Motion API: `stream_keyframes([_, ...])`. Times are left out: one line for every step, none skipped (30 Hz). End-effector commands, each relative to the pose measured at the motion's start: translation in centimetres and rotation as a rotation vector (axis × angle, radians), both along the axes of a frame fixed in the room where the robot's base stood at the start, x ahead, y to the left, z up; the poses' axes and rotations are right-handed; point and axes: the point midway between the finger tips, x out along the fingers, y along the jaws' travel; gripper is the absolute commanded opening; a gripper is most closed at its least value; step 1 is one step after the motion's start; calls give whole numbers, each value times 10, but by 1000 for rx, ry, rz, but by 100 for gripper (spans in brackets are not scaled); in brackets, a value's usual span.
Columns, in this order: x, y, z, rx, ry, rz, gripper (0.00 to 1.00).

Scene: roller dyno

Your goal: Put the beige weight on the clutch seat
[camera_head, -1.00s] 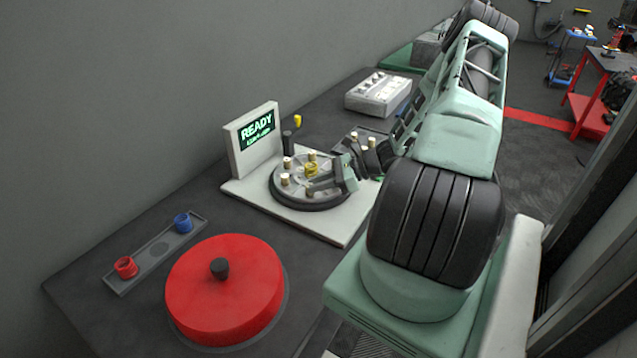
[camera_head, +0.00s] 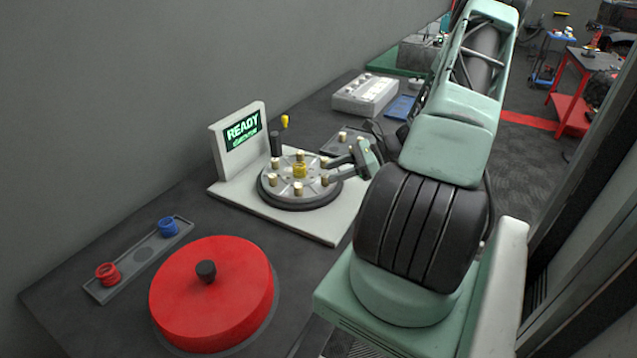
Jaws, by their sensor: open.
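Several small beige-topped pieces (camera_head: 298,188) stand in a ring on the grey round plate (camera_head: 285,197). I cannot tell for sure which piece is the beige weight, or which part is the clutch seat. A yellow piece (camera_head: 300,171) stands at the plate's middle. Another beige-topped piece (camera_head: 342,137) stands on a dark tray (camera_head: 352,147) behind the plate. My gripper (camera_head: 332,169) is open over the plate's right side, its dark fingers pointing left. The fingertips are close to two beige-topped pieces on the right of the ring; contact is unclear. Nothing shows held between the fingers.
The white stand (camera_head: 322,226) carries a READY screen (camera_head: 243,130) and a yellow-topped lever (camera_head: 285,122). A red disc (camera_head: 215,300) with a black knob lies in front. A narrow tray (camera_head: 118,288) holds red (camera_head: 106,273) and blue (camera_head: 168,227) pieces. A white box (camera_head: 365,94) stands behind.

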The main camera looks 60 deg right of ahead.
Motion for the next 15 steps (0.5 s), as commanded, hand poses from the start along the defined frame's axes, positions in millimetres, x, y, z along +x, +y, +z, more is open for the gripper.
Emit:
stream_keyframes([-7, -6, 1, -3, 1, -2, 44])
stream_keyframes([-10, -8, 3, -3, 1, -1, 44])
stream_keyframes([-14, -11, 5, -3, 0, -1, 44])
stream_keyframes([-16, -13, 7, -2, 0, -1, 44])
stream_keyframes([-18, -15, 8, -2, 1, -1, 44])
stream_keyframes([-21, -16, 9, -1, 1, 0, 44])
stream_keyframes([-22, -17, 10, -1, 1, 0, 44])
stream_keyframes([-23, -18, 11, 0, 0, 1, 44])
stream_keyframes([-24, -19, 12, 0, 1, 1, 44])
stream_keyframes([-25, -19, 13, 0, 1, 1, 44])
stream_keyframes([-25, -19, 13, 0, 1, 1, 44])
stream_keyframes([-25, -19, 13, 0, 2, 1, 44])
stream_keyframes([-25, -19, 13, 0, 1, 1, 44])
stream_keyframes([-24, -18, 14, -1, 1, 4, 44])
stream_keyframes([-22, -16, 15, -6, 2, 15, 44])
